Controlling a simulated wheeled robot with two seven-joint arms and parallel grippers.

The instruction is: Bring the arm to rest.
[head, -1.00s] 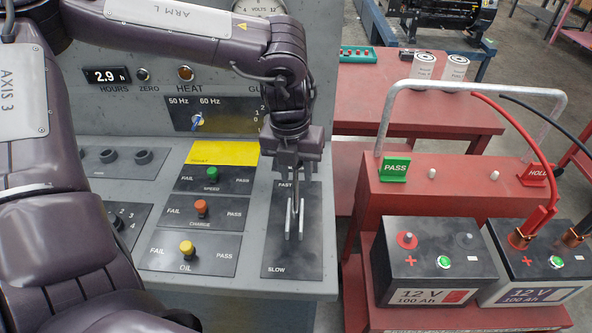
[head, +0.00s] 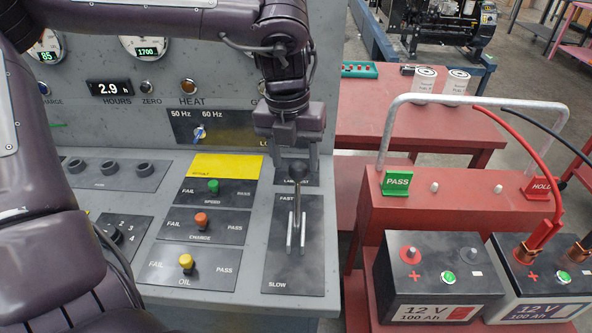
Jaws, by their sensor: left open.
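My left arm comes in from the left and across the top of the head view. Its gripper (head: 297,160) points down at the speed lever, with its jaws open. The lever (head: 297,195) stands upright in its slot on the black FAST/SLOW plate (head: 308,262). Its dark round knob shows just under the gripper, at or near the fingertips. I cannot tell if they touch it. My right gripper is not in view.
The grey console holds green, orange and yellow knobs (head: 186,262) and a 50/60 Hz switch (head: 199,132). At right, a red stand (head: 450,210) carries PASS and HOLD signs, a metal handle and two 12 V batteries (head: 437,273). A red table is behind.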

